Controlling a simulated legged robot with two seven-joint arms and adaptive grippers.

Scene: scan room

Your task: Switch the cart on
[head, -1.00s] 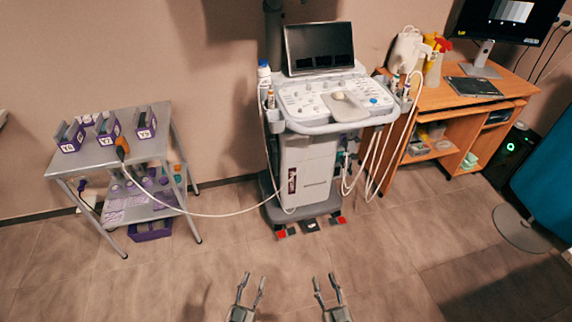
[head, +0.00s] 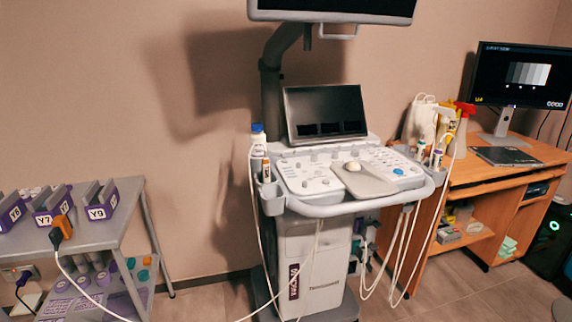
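The cart (head: 315,270) is a white and grey ultrasound machine on a dark base against the wall. Its control panel (head: 325,177) has several knobs, a trackball and a round blue button (head: 398,172) at the right. A dark touch screen (head: 325,113) stands behind the panel, its display black. The large monitor (head: 335,8) above is cut off by the top edge; its visible part is dark. A white cable runs from the cart to an orange-handled probe (head: 61,229) on the left table. Neither of my grippers is in view.
A grey metal table (head: 90,225) at the left holds purple-labelled bins (head: 101,200). A wooden desk (head: 500,170) at the right carries a lit monitor (head: 522,75), spray bottles (head: 462,120) and a laptop-like device (head: 507,156). Floor shows between cart and desk.

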